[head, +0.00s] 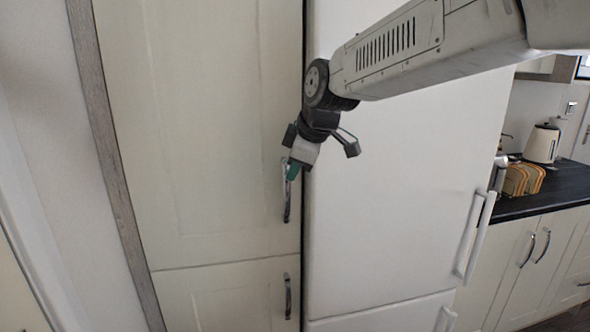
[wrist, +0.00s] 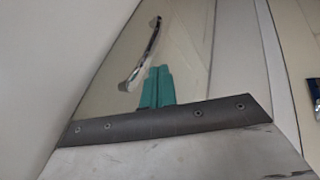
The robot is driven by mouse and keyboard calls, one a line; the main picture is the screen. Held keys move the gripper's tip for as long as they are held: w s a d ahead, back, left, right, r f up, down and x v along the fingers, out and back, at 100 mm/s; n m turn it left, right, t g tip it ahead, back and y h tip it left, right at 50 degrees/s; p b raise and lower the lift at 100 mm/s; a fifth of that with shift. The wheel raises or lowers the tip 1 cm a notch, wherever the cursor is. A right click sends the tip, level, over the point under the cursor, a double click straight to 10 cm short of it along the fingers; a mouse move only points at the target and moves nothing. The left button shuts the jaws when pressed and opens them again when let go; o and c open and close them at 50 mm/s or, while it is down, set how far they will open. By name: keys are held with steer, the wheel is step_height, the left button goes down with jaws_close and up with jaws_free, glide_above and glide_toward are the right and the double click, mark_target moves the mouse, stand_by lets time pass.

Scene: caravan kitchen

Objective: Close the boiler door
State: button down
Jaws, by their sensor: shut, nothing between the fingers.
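A tall cream cabinet door (head: 200,130) with a curved metal handle (head: 287,205) on its right edge fills the left-middle of the head view. It looks about flush with its frame; I cannot tell if a small gap remains. No label shows that it is the boiler door. My gripper (head: 292,176) is at the upper end of this handle, in front of the door. In the wrist view the green fingers (wrist: 157,88) are together and empty, just below and right of a handle (wrist: 147,50) on a cream panel. Contact with the door cannot be told.
A white fridge (head: 400,210) with a white handle (head: 475,235) stands right of the door. A smaller cream door (head: 225,300) with its own handle is below. A dark counter (head: 540,200) with a kettle (head: 543,143) and a toaster (head: 523,180) is at the right.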

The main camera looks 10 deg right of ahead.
steer(key=s+d+r, duration=0.2)
steer(key=d+r, duration=0.2)
steer(key=r, duration=0.4)
steer(key=s+d+f+m+g+h, duration=0.1)
steer(key=s+d+f+m, duration=0.4)
steer(key=s, duration=0.6)
steer(key=s+d+f+m+g+h, duration=0.1)
steer(key=s+d+f+m, duration=0.4)
steer(key=s, duration=0.6)
steer(key=s+d+f+m+g+h, duration=0.1)
steer(key=s+d+f+m, duration=0.4)
steer(key=s, duration=0.6)
steer(key=shift+d+f+m+g, duration=0.3)
steer(key=shift+d+f+g, duration=0.2)
steer(key=shift+d+f, duration=0.4)
